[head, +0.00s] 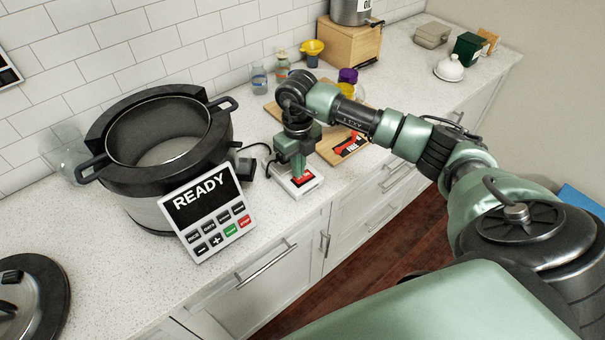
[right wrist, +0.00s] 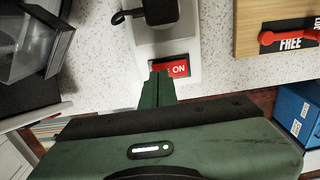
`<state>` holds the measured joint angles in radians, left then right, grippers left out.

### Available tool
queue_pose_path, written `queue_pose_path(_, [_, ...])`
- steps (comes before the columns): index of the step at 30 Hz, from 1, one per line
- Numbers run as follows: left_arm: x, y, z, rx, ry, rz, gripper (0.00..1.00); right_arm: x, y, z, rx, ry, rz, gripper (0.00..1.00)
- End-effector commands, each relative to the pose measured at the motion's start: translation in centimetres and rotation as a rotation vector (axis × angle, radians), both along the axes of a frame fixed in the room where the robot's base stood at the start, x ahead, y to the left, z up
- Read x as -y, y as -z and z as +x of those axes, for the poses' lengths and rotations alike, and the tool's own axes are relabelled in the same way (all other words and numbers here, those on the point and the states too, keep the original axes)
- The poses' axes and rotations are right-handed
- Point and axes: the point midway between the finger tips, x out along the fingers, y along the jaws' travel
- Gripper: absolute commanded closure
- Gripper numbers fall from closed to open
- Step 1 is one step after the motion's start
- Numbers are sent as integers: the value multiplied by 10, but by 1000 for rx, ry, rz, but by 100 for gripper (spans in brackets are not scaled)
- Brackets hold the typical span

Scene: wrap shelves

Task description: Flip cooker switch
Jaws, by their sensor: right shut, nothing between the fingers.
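The cooker (head: 170,215) is a large dark-rimmed pot with a tilted front panel (head: 205,212) whose screen reads "READY". To its right on the counter lies a white switch box (head: 311,184) with a red rocker. In the right wrist view the red rocker (right wrist: 180,69) shows the letters "ON", its left part hidden by my fingers. My right gripper (head: 298,174) is shut and empty, pointing down at the switch. In the right wrist view its fingertips (right wrist: 157,76) overlap the rocker's left side; I cannot tell whether they touch it. My left gripper is not in view.
A wooden board (head: 335,152) with a red-handled item marked "FREE" (right wrist: 288,40) lies right of the switch. Small bottles (head: 259,79) and a yellow funnel (head: 312,47) stand behind. A black lid (head: 38,295) lies at the lower left. The counter's front edge is close.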

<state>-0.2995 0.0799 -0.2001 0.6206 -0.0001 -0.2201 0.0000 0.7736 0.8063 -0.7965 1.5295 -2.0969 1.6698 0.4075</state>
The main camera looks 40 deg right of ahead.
Motion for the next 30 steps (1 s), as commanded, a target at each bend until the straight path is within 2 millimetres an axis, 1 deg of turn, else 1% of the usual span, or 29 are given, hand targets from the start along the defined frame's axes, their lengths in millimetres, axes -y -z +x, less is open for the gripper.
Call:
queue_pose_path(14, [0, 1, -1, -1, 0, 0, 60, 0, 1, 0, 0, 0, 0, 100])
queue_pose_path(30, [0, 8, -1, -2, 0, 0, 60, 0, 9, 0, 0, 0, 0, 100])
